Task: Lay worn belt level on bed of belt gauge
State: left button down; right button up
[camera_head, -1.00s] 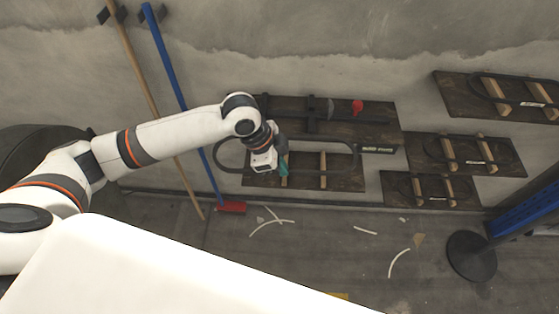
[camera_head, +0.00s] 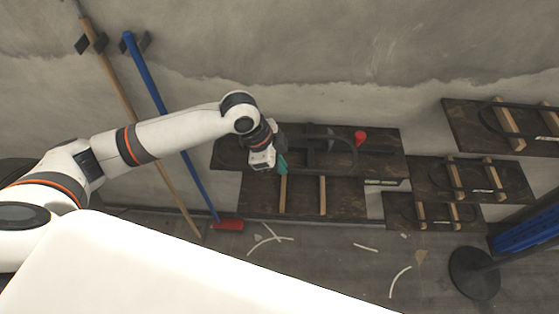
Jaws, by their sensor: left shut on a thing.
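My left gripper (camera_head: 281,164), with teal at its fingers, is shut on the worn belt (camera_head: 354,150), a thin black loop. The belt reaches right from the gripper and curves round in front of the upper dark board. The belt gauge (camera_head: 312,152) is on that board, with dark bars and a red knob (camera_head: 360,137) at its right. The gripper and wrist hide the belt's left part and some of the gauge. I cannot tell whether the belt touches the gauge bed. My right gripper is not in view.
A lower board (camera_head: 345,202) with two bare wooden pegs (camera_head: 323,195) is below the gauge. Boards at the right (camera_head: 465,172) hold other belts on pegs. A broom (camera_head: 229,224) and a pole lean on the wall at left. White strips (camera_head: 366,247) litter the floor.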

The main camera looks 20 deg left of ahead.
pick_arm(q)
jog(key=shift+w+a+f+b, duration=1.25)
jog(key=shift+w+a+b, duration=0.2)
jog(key=shift+w, duration=3.55)
jog(key=shift+f+b, duration=1.05)
jog(key=shift+f, duration=1.6)
jog(key=c, duration=1.5)
grip_release()
jog(key=shift+b+v, duration=1.4)
jog(key=shift+v, duration=4.6)
